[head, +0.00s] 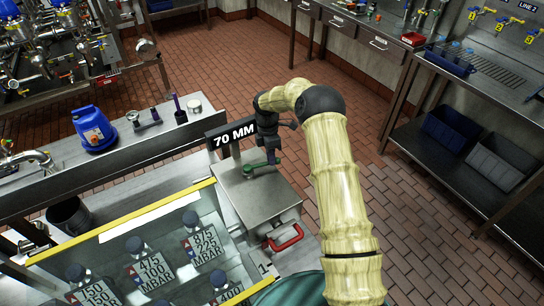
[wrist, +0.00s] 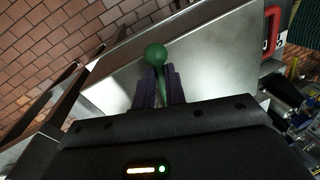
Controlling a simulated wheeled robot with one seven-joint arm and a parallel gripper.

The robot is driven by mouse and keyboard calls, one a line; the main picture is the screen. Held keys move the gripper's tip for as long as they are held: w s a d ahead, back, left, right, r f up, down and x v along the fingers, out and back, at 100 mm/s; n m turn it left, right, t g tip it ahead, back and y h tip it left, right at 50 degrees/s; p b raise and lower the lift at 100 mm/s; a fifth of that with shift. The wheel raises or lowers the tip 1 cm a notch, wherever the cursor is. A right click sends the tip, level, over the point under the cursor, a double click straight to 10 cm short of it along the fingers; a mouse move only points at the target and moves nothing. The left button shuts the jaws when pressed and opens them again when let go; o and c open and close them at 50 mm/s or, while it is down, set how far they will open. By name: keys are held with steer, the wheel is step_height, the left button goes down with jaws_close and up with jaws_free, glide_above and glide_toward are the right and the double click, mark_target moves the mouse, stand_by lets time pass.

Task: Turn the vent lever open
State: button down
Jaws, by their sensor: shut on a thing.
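The vent lever appears as a green handle (head: 254,168) on top of a steel box (head: 236,188), below the black 70 MM sign (head: 232,134). In the wrist view its round green knob (wrist: 155,54) stands just beyond my fingertips, and its stem runs back between the dark purple fingers. My gripper (wrist: 159,88) is shut on the lever's stem; in the head view my gripper (head: 271,157) comes down to the lever from above. The lever's base and pivot are hard to make out.
A red handle (head: 287,239) sticks out from the box's front. Left of the box are a glass-topped panel with pressure labels (head: 155,268) and a yellow-edged ledge. A blue jug (head: 93,130) stands on the steel bench behind. Open brick floor lies behind and to the right.

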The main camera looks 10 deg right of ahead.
steer(key=shift+d, duration=0.35)
steer(key=c, duration=1.5)
jaws_free()
steer(key=shift+d, duration=0.1)
steer(key=shift+o, duration=0.2)
steer(key=shift+a, duration=0.35)
steer(key=shift+w+r, duration=0.15)
steer(key=shift+r, duration=0.35)
steer(key=w+r+b, duration=0.2)
steer(key=w+r, duration=0.1)
steer(key=r, duration=1.3)
steer(key=shift+a, duration=0.25)
steer(key=shift+d, duration=0.2)
